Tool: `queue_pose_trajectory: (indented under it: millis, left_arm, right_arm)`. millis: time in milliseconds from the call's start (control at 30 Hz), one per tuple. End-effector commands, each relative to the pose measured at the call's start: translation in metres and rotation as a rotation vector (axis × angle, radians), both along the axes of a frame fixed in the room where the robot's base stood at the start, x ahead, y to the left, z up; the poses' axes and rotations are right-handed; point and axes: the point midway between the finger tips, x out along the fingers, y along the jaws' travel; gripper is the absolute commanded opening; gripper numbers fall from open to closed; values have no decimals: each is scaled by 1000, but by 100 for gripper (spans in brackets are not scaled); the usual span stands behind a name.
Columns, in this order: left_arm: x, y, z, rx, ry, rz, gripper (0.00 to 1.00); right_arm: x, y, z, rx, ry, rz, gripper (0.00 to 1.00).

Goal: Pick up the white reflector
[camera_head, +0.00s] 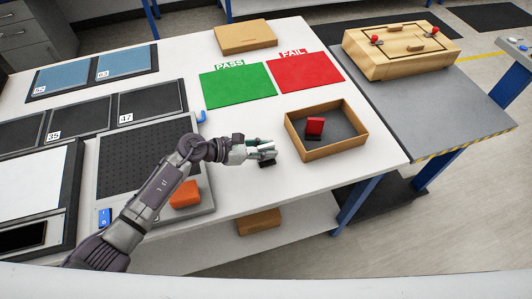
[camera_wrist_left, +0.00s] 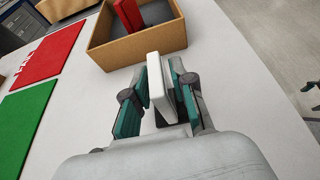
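The white reflector (camera_wrist_left: 158,88) is a pale upright block between the fingers of my left gripper (camera_wrist_left: 160,82) in the left wrist view. In the head view my left gripper (camera_head: 268,148) is over the white table, just left of the cardboard box. A small dark base (camera_head: 267,162) shows below the fingertips; the white part is mostly hidden there. I cannot tell whether it touches the table. My right gripper is not in view.
The open cardboard box (camera_head: 331,151) holds a red reflector (camera_head: 315,127). A green PASS mat (camera_head: 238,85) and a red FAIL mat (camera_head: 305,72) lie behind. An orange block (camera_head: 185,194) is near my left arm. A wooden case (camera_head: 400,50) stands at the back right.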

Motion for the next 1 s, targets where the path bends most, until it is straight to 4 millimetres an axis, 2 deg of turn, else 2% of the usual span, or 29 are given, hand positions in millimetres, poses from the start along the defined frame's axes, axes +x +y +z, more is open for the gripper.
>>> queue_pose_trajectory:
  millis: [33, 100, 567, 733, 867, 1000]
  left_arm:
    - [0, 0, 0, 0, 0, 0, 12]
    - [0, 0, 0, 0, 0, 0, 0]
    - [0, 1, 3, 0, -1, 0, 0]
    - [0, 1, 20, 0, -4, -1, 0]
    - [0, 1, 44, 2, -9, -3, 0]
    - [-21, -29, 62, -2, -5, -6, 0]
  right_arm:
    - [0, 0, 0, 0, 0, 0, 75]
    - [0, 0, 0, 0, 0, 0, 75]
    - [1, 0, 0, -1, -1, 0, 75]
    - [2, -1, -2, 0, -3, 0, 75]
    - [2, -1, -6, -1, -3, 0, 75]
    - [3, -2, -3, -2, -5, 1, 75]
